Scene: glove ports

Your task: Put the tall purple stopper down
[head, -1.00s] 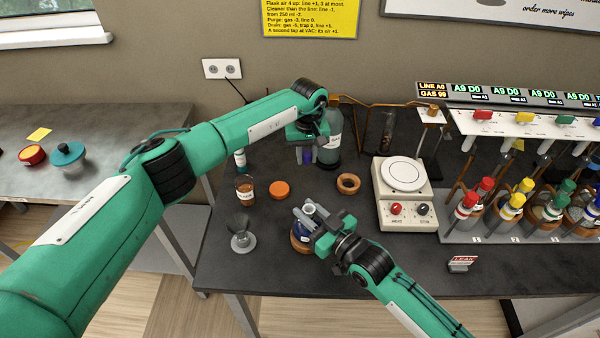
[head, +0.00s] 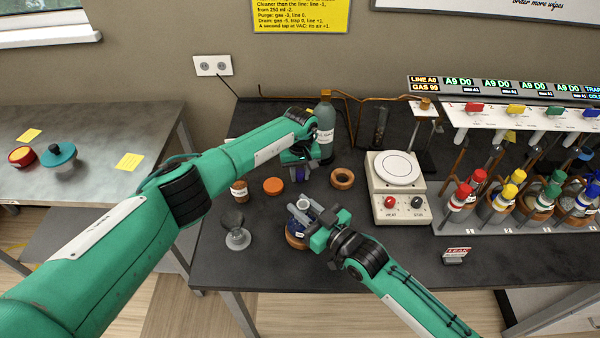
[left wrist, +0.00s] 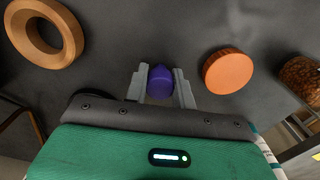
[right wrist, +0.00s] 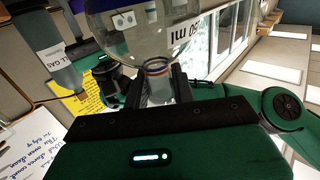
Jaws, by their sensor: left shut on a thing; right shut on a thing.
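The purple stopper (left wrist: 160,82) is between the fingers of my left gripper (left wrist: 160,88), which is shut on it. In the head view my left gripper (head: 300,172) holds it over the dark bench, between an orange disc and a cork ring; I cannot tell whether it touches the bench. My right gripper (head: 318,213) is shut on the neck of a round flask (head: 297,228) at the bench's front. The right wrist view shows the clear flask (right wrist: 145,30) with its neck between the fingers. The flask sits at a cork ring, partly hidden by the gripper.
An orange disc (head: 273,186), a cork ring (head: 343,178) and a brown jar (head: 239,191) stand near the left gripper. A grey funnel-like piece (head: 236,232) is left of the flask. A hotplate (head: 398,190) stands to the right. A dark green bottle (head: 325,125) is behind.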

